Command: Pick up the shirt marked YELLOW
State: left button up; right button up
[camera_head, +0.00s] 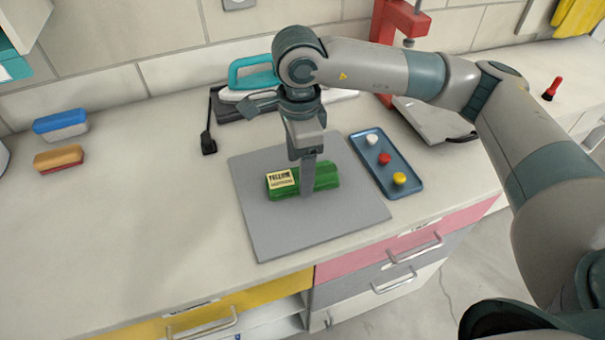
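A green folded thing (326,175), seemingly the shirt, lies on a grey mat (290,230) on the counter. A pale yellow label (281,182) on its left part has dark print that seems to read YELLOW, with a smaller, unreadable line below. My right arm comes in from the right and its gripper (308,190) points straight down at the middle of the green shirt. A finger overlaps the shirt's front side. The far finger is hidden, so I cannot tell whether it grips. My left gripper is not in view.
A blue tray (405,192) with white, red and yellow knobs stands right of the mat. Two brushes or sponges, blue-topped (61,125) and orange-topped (59,158), lie at the left. A teal-handled device (252,72) and red stand (402,18) are behind. The counter's left middle is clear.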

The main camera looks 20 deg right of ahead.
jog(key=shift+f, duration=1)
jog(key=c, duration=1.2)
